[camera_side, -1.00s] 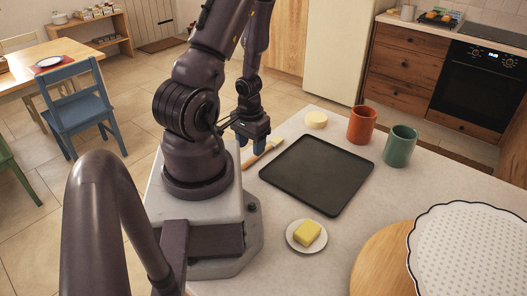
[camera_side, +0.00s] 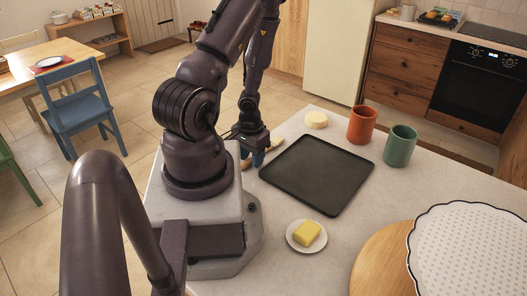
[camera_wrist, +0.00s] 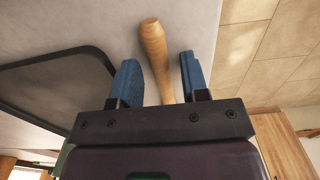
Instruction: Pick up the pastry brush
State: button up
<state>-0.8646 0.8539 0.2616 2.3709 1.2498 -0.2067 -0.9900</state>
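The pastry brush (camera_side: 276,143) lies on the light worktop beside the dark baking tray, near the base of my arm. In the wrist view its pale wooden handle (camera_wrist: 155,45) runs between the two blue fingers of my gripper (camera_wrist: 158,75). There is a visible gap on both sides of the handle, so the gripper is open around or just above it. In the side view my gripper (camera_side: 257,158) is low over the brush and hides its middle. The bristles are hidden or too small to make out.
The dark baking tray (camera_side: 317,174) lies right of the brush. A pale round item (camera_side: 316,120), an orange cup (camera_side: 361,125) and a green cup (camera_side: 400,147) stand behind. Butter on a white plate (camera_side: 292,246) sits in front. The worktop edge is close to the brush.

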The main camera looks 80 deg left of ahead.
grip_shut()
jog(key=shift+r, duration=0.2)
